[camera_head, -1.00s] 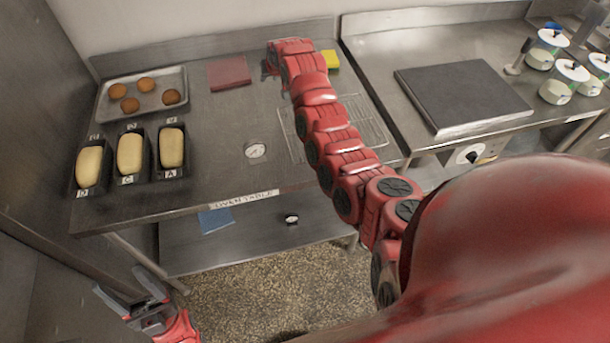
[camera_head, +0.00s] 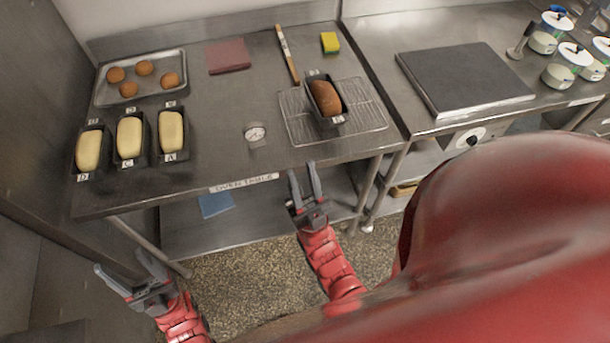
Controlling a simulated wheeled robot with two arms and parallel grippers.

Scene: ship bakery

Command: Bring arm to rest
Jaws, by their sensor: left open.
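My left gripper (camera_head: 136,276) is at the lower left, below the table's front edge, open and empty. My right gripper (camera_head: 305,186) is just in front of the steel table's front edge, right of the label. Its two fingers stand apart with nothing between them. My red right arm is drawn back low, off the tabletop. A baked brown loaf in a dark tin (camera_head: 326,99) sits on the wire rack (camera_head: 369,117) on the table, beyond the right gripper and apart from it.
The steel table (camera_head: 222,132) also holds three tins of pale dough (camera_head: 130,140), a tray of buns (camera_head: 103,97), a red cloth (camera_head: 228,56), a dial (camera_head: 255,132), a wooden stick (camera_head: 287,54) and a yellow sponge (camera_head: 329,43). A dark plate (camera_head: 463,80) is at right.

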